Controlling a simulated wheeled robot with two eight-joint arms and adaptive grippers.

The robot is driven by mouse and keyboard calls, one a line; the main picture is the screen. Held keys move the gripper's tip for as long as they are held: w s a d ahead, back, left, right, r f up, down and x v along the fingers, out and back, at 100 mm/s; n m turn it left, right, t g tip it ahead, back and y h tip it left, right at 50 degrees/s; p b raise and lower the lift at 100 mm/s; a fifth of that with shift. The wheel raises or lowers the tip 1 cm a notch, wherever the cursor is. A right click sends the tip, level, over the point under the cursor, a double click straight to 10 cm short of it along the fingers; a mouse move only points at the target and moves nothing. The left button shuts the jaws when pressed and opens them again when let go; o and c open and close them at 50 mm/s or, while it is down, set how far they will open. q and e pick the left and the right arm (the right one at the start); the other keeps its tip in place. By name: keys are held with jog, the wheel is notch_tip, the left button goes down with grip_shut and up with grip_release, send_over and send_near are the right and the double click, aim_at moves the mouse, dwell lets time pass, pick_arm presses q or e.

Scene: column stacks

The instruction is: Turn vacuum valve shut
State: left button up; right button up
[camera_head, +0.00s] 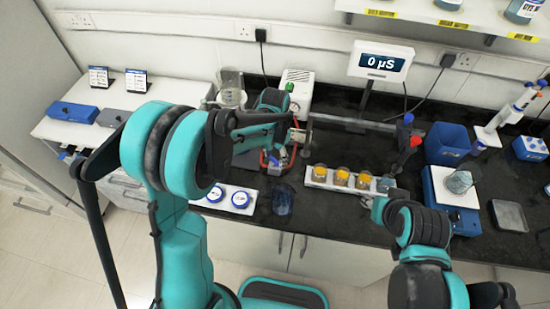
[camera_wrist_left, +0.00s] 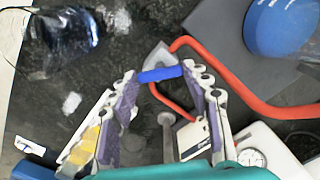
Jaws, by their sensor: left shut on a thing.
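The vacuum valve's blue handle (camera_wrist_left: 158,75) is a short bar between the fingertips of my left gripper (camera_wrist_left: 160,77) in the left wrist view. The gripper is shut on it. A pale grey valve body (camera_wrist_left: 157,58) sits just beyond the handle, with a red hose (camera_wrist_left: 235,92) running from it. In the head view my left gripper (camera_head: 287,148) is low beside the red hose (camera_head: 266,161), and my arm partly hides the valve. My right gripper (camera_head: 375,201) is at the bench's front, near the rack of jars; its finger opening is unclear.
A white pump box (camera_head: 298,88) stands behind the valve; its gauge (camera_wrist_left: 251,158) shows in the wrist view. A clear dark-blue vessel (camera_head: 283,199) is in front. A white rack (camera_head: 345,183) with orange-filled jars and a blue scale (camera_head: 450,198) stand to the right.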

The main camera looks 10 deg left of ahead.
pick_arm(q)
jog(key=m+b, duration=0.1)
jog(key=m, duration=0.4)
jog(key=shift+m, duration=0.3)
jog(key=m, duration=0.4)
jog(key=shift+m+b, duration=0.35)
jog(key=shift+m, duration=0.05)
jog(key=o, duration=1.2)
jog(key=shift+c, duration=0.2)
